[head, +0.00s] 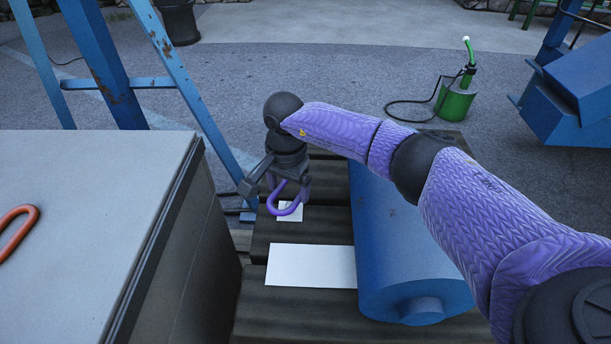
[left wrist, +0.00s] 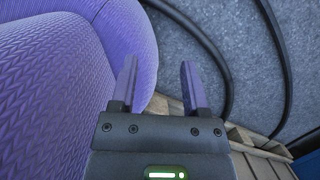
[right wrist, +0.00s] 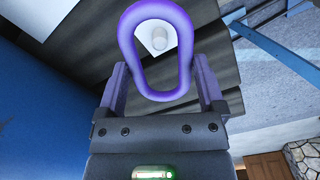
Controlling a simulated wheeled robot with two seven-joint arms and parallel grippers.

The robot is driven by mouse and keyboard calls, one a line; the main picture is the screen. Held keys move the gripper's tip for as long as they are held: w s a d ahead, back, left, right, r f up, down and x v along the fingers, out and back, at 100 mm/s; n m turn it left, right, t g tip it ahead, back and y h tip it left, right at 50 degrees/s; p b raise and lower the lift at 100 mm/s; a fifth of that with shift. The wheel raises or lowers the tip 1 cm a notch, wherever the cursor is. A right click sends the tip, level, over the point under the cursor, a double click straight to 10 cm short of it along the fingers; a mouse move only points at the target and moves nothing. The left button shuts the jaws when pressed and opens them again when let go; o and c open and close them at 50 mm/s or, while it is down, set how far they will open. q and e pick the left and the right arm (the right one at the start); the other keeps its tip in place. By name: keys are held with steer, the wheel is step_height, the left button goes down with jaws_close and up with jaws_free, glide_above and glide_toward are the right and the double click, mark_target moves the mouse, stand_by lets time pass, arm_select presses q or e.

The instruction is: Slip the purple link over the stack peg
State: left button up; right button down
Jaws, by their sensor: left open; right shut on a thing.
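The purple link (head: 284,212) is an elongated closed loop held between the fingers of my right gripper (head: 275,187), over a small white square (head: 297,214) on the dark slatted platform. In the right wrist view the link (right wrist: 129,55) sticks out past the fingertips. A pale round stack peg (right wrist: 160,40) shows through its opening, with white around it. I cannot tell whether the link is around the peg or above it. The peg is hidden in the head view. My left gripper (left wrist: 158,88) is open and empty, seen only in the left wrist view.
A large blue cylinder (head: 400,250) lies right of the white square, under my right arm. A white rectangle (head: 310,266) lies nearer. A grey box (head: 90,220) with an orange link (head: 18,232) stands at left. Blue ladder-like legs (head: 105,60) rise behind.

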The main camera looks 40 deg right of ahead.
steer(key=shift+f, duration=0.1)
steer(key=shift+f+b, duration=0.45)
steer(key=shift+f, duration=0.15)
step_height(320, 180, down, 2)
steer(key=shift+f+b, duration=0.25)
steer(key=shift+b, duration=0.45)
steer(key=shift+f, duration=0.25)
arm_select(q)
steer(key=shift+s+d+f, duration=0.15)
steer(key=shift+s+f, duration=0.65)
steer(key=shift+s, duration=0.2)
steer(key=shift+w, duration=0.15)
arm_select(e)
steer(key=shift+r, duration=0.1)
arm_select(q)
steer(key=shift+w+f, duration=0.25)
steer(key=shift+w, duration=0.05)
arm_select(e)
steer(key=shift+f, duration=0.25)
arm_select(q)
steer(key=shift+s+b, duration=0.2)
steer(key=shift+b, duration=0.15)
arm_select(e)
steer(key=shift+f, duration=0.2)
